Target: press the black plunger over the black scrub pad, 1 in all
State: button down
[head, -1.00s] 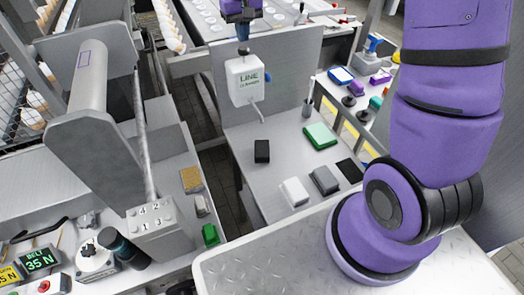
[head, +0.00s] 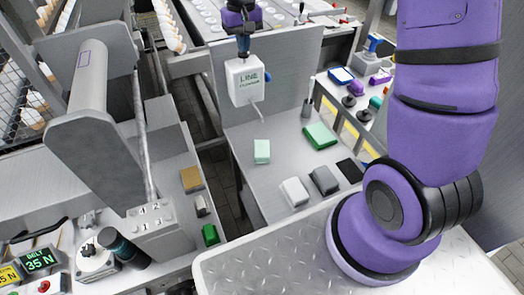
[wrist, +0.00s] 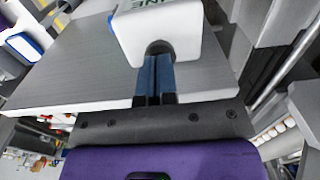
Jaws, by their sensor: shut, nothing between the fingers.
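A white dispenser labelled LINE CLEANER (head: 246,82) stands against the grey upright panel, its thin spout pointing down and forward. My gripper (head: 243,50) is shut and empty, fingertips down on top of the dispenser, at the plunger. The plunger is hidden behind the fingers in the head view. In the wrist view, the blue fingers (wrist: 157,75) meet the dark plunger collar (wrist: 158,48) on the white dispenser (wrist: 160,25). A pad lies on the grey shelf under the spout; its top is now pale mint green (head: 262,151).
A white pad (head: 295,191), a grey pad (head: 324,180), a black pad (head: 350,170) and a green pad (head: 320,135) lie on the same shelf (head: 280,168). My arm covers the right side.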

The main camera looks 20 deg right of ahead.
jog(key=shift+f, duration=0.25)
jog(key=shift+r, duration=1.85)
jog(key=shift+r, duration=3)
